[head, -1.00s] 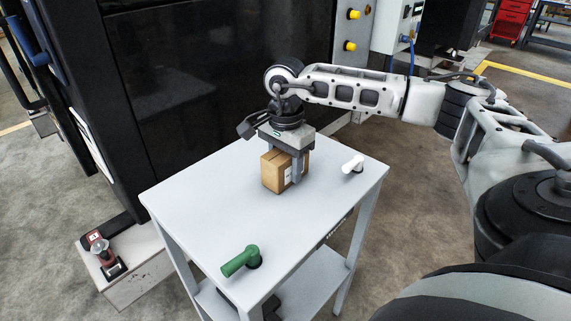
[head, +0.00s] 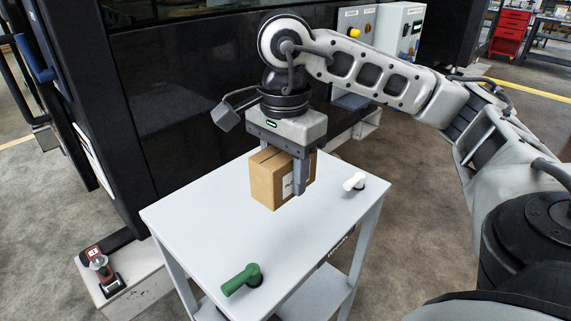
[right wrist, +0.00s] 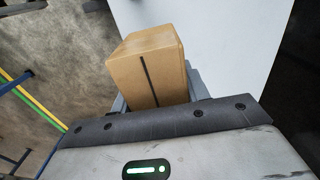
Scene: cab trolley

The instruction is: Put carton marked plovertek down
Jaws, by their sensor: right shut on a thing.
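The brown carton (head: 264,183) is upright between the fingers of my right gripper (head: 285,175). It appears held above the top of the grey trolley (head: 215,215). A white label with dark print shows on its right side, partly hidden by a finger, and I cannot read it fully. In the right wrist view the carton (right wrist: 148,65) sits between the fingers, with a dark line along its top. My right gripper is shut on it. My left gripper is not in view.
A green handle-shaped thing (head: 241,279) lies at the trolley's front, and a white one (head: 354,182) at its right edge. The middle of the top is clear. A dark machine (head: 190,110) stands close behind and left.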

